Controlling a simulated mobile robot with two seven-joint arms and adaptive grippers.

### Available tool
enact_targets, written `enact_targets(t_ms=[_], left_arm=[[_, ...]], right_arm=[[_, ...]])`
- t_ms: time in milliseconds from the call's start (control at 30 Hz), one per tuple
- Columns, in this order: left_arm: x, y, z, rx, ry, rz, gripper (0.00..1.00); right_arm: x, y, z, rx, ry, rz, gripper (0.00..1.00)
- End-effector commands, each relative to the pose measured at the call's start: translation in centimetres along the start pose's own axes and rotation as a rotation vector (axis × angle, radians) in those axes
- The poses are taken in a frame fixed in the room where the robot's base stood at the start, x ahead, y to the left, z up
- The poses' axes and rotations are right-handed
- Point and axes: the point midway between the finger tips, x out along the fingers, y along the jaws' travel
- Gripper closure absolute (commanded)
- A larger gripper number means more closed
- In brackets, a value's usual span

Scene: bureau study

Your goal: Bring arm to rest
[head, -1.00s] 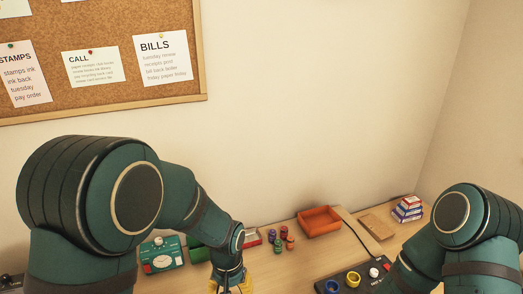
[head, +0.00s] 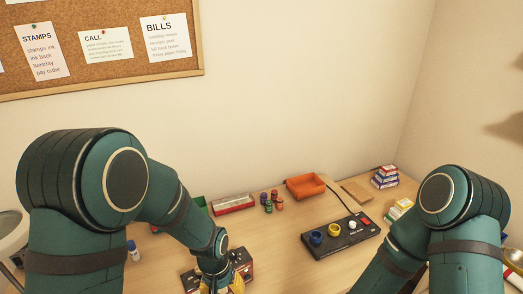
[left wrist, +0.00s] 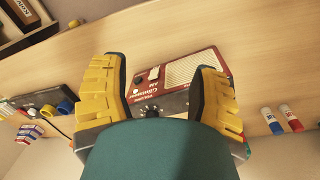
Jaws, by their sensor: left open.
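My left gripper (head: 222,288) is low in the head view, its yellow fingers mostly cut off by the bottom edge. In the left wrist view the left gripper (left wrist: 165,85) has its two yellow fingers wide apart with nothing gripped between them. A dark red radio (head: 243,262) stands on the desk (head: 290,256) behind the left wrist. In the left wrist view the radio (left wrist: 190,68) shows between and beyond the fingers; I cannot tell the exact gap. My right arm (head: 400,245) is bent at the right, and its gripper is outside the frame.
A black control panel (head: 340,238) with knobs stands mid-desk. Behind are an orange tray (head: 306,187), several coloured spools (head: 272,201), a red box (head: 233,204) and stacked small boxes (head: 386,176). A glue stick (head: 134,252) stands by my left arm. Bare desk lies before the spools.

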Motion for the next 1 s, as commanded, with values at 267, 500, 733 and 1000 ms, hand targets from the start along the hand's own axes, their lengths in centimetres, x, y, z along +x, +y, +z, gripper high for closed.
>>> enact_targets(t_ms=[267, 500, 733, 1000], left_arm=[[8.8, -1.1, 4.2, -0.064, 0.029, 0.125, 0.39], [14.3, -1.0, 8.4, -0.161, 0.103, 0.241, 0.39], [15.3, -0.8, 9.7, -0.203, 0.147, 0.277, 0.39], [15.3, -0.8, 9.7, -0.204, 0.148, 0.277, 0.39]], right_arm=[[2.2, 0.8, 0.5, -0.002, -0.006, 0.002, 1.0], [4.0, 1.4, 1.0, -0.004, -0.013, 0.004, 1.0], [4.5, 1.6, 1.1, -0.005, -0.015, 0.005, 1.0], [4.5, 1.5, 1.1, -0.005, -0.015, 0.005, 1.0]])
